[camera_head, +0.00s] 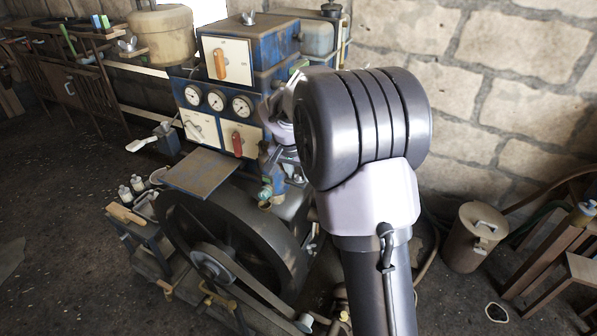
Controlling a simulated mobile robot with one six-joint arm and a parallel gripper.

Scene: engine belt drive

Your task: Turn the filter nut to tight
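The blue engine (290,62) stands left of my arm. A grey wing nut (248,18) sits on its top, and another grey wing nut (127,43) is by the tan drum at upper left. I cannot tell whether either is the filter nut; it may be hidden behind my arm. My gripper (273,156) is at the engine's right side, right of the red-handled panel, mostly hidden behind my wrist. Its fingertips are small and dark here. I cannot see whether it is open or what it touches.
A large dark flywheel (230,235) with a belt is below a flat metal shelf (203,172). Three gauges (217,100) and lever panels face front. A brown canister (474,237) and a wooden stool (575,270) stand at right. The floor at left is mostly clear.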

